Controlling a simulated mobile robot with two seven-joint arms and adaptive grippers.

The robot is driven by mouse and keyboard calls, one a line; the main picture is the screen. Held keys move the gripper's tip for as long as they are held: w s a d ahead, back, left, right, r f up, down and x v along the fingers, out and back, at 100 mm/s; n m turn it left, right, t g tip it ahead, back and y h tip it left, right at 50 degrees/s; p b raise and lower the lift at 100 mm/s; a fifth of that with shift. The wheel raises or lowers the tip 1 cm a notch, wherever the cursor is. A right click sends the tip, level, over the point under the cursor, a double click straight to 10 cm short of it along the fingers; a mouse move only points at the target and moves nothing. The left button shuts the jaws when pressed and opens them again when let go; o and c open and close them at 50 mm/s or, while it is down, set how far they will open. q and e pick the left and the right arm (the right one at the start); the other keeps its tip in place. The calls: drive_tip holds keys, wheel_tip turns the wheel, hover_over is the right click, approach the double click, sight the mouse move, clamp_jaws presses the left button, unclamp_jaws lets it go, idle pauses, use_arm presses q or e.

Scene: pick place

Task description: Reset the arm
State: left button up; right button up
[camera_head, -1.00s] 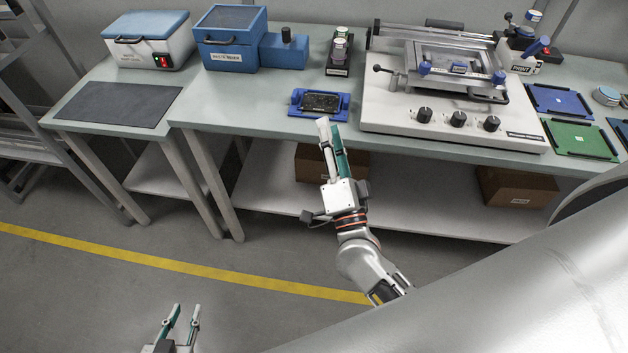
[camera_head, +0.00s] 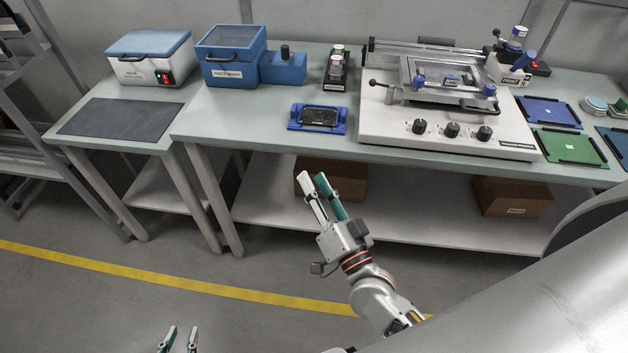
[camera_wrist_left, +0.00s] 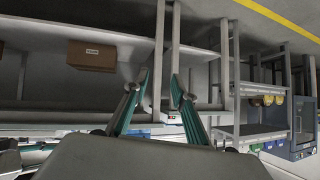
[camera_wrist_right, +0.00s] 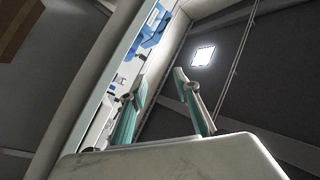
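My left gripper (camera_head: 181,333) shows at the bottom left of the head view, low over the floor. Its two fingers stand apart with nothing between them, as the left wrist view (camera_wrist_left: 161,76) also shows. My right gripper (camera_head: 315,178) is in front of the long workbench (camera_head: 240,120), with its fingers against the background of the lower shelf. Its fingers are also apart and empty in the right wrist view (camera_wrist_right: 159,74). Neither gripper touches anything on the bench.
A blue fixture (camera_head: 339,125) holding a dark part lies near the bench's front edge. A white printing machine (camera_head: 385,130) stands to its right. Blue box (camera_head: 233,75) and white box (camera_head: 150,73) stand at the back left. Cardboard boxes (camera_head: 510,197) sit on the lower shelf.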

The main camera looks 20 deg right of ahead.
drive_tip(key=s+d+f+n+g, duration=0.1)
drive_tip(key=s+f+n+g, duration=0.4)
drive_tip(key=f, duration=0.6)
drive_tip(key=s+d+f+n+g, duration=0.1)
drive_tip(key=s+f+n+g, duration=0.3)
drive_tip(key=s+f, duration=0.6)
wheel_tip(320, 180, down, 2)
drive_tip(key=shift+s+f+n+g+y, duration=0.2)
drive_tip(key=shift+n+g+y, duration=0.2)
drive_tip(key=shift+n, duration=0.5)
drive_tip(key=shift+d, duration=0.1)
